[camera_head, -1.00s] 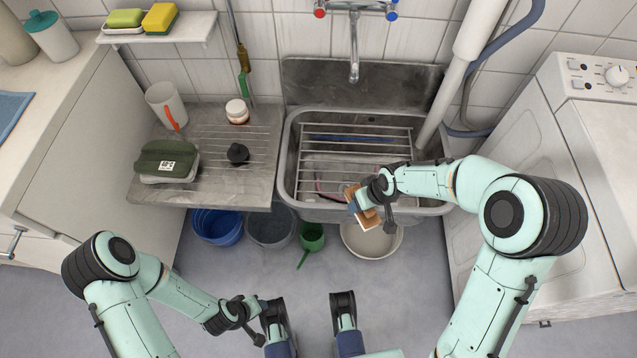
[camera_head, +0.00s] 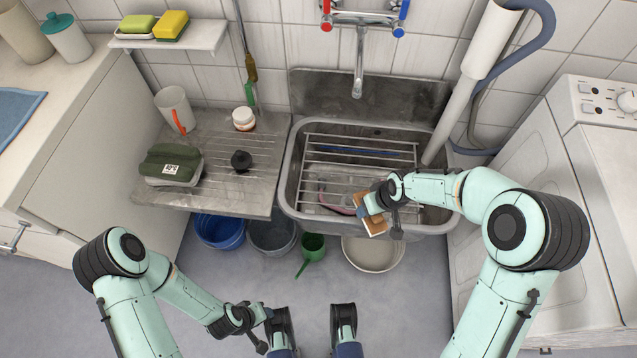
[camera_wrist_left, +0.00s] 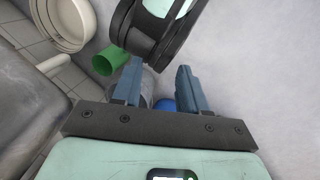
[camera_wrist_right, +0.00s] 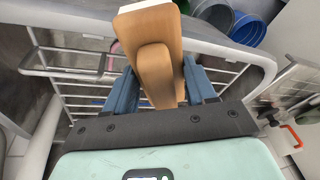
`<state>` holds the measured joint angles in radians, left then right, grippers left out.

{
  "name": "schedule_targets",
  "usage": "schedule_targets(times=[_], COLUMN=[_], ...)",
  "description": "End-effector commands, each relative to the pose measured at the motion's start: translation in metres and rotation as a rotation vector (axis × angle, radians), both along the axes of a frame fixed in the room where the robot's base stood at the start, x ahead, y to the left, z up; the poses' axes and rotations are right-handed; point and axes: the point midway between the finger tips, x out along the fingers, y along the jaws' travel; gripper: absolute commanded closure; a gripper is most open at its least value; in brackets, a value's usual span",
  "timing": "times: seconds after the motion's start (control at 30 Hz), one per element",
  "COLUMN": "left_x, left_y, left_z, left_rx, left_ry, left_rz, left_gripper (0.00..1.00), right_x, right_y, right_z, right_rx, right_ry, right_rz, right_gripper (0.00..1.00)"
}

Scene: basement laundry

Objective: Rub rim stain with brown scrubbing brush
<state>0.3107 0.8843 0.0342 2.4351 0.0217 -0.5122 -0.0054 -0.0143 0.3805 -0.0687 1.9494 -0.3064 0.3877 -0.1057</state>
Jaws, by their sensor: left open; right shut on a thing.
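The brown scrubbing brush (camera_head: 372,223) is at the front rim of the metal sink (camera_head: 290,180). My right gripper (camera_head: 366,205) is shut on it. In the right wrist view the brush (camera_wrist_right: 152,45) shows its wooden back and grip block between the fingers, with a white strip at its far end. The brush and gripper cover part of the front rim, so I cannot tell whether the bristles touch it. I cannot make out the stain. My left gripper (camera_wrist_left: 155,88) is open and empty, low over the floor.
A wire rack (camera_head: 340,170) lies across the sink, with a pink-red thing under it. Buckets (camera_head: 220,230), a green scoop (camera_head: 312,245) and a pale basin (camera_head: 372,252) stand below.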

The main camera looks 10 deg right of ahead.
Motion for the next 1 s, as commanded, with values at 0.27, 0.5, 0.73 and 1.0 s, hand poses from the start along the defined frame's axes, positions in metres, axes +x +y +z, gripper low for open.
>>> schedule_targets(times=[0.27, 0.5, 0.73, 1.0], left_x=[-0.018, -0.034, -0.048, -0.053], left_y=[-0.009, -0.016, -0.022, -0.021], left_z=[0.017, 0.03, 0.042, 0.054], left_rx=[-0.024, -0.044, -0.06, -0.063], left_ry=[0.049, 0.092, 0.13, 0.148], left_rz=[-0.021, -0.038, -0.053, -0.057], left_gripper=[0.57, 0.57, 0.57, 0.57], right_x=[0.001, 0.002, 0.003, 0.005], right_y=[0.0, 0.001, 0.001, 0.001], right_z=[0.031, 0.046, 0.059, 0.08], right_rx=[0.001, 0.0, 0.0, 0.0], right_ry=[-0.003, -0.004, -0.004, -0.004], right_rz=[-0.001, -0.001, -0.002, -0.002], right_gripper=[0.73, 0.73, 0.73, 0.73])
